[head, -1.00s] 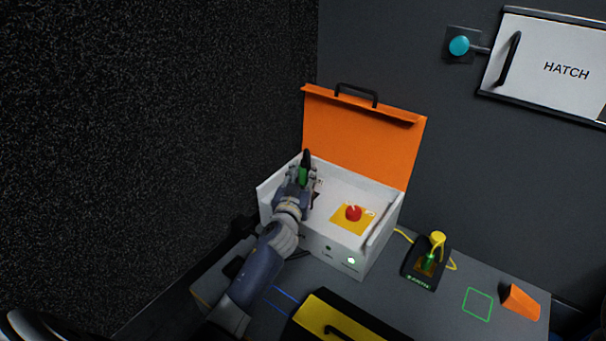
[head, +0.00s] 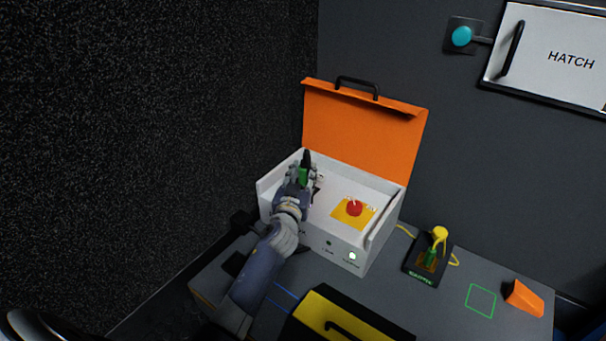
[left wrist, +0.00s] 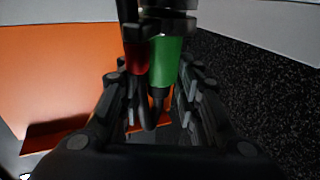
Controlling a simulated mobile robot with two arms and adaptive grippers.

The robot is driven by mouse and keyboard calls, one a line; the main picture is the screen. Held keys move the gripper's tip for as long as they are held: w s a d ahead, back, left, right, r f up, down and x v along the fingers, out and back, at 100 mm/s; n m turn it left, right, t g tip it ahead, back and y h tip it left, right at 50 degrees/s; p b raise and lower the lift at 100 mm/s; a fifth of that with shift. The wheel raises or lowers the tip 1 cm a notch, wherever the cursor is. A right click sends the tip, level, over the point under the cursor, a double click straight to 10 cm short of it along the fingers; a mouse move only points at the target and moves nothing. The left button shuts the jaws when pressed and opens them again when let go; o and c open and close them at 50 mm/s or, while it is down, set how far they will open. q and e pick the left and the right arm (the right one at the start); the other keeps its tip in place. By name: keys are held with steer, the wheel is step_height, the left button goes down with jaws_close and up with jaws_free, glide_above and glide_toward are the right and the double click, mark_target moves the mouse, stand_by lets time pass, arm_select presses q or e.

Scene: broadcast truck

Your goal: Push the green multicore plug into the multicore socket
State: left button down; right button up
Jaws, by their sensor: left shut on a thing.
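My left gripper (head: 303,176) is shut on the green multicore plug (head: 304,176), inside the left part of the open white case (head: 312,236). In the left wrist view the green plug (left wrist: 166,62) stands between the fingers, with a dark red part (left wrist: 136,58) beside it. Dark fittings meet the plug's end there. The multicore socket is hidden or not distinguishable behind the gripper, so I cannot tell whether the plug is seated. My right gripper is not in view.
The case has an orange lid (head: 360,128) standing open and a red button (head: 354,208) on a yellow plate. A black box with a yellow-green plug (head: 431,256), an orange wedge (head: 523,297) and a yellow-black case (head: 345,318) are on the grey bench (head: 455,312).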

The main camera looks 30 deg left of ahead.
mark_target(303, 187)
arm_select(q)
steer(key=c, duration=1.1)
jaws_free()
steer(key=shift+f, duration=0.1)
steer(key=shift+f, duration=0.1)
steer(key=shift+r, duration=0.45)
step_height(303, 187, up, 9)
steer(key=shift+r, duration=0.15)
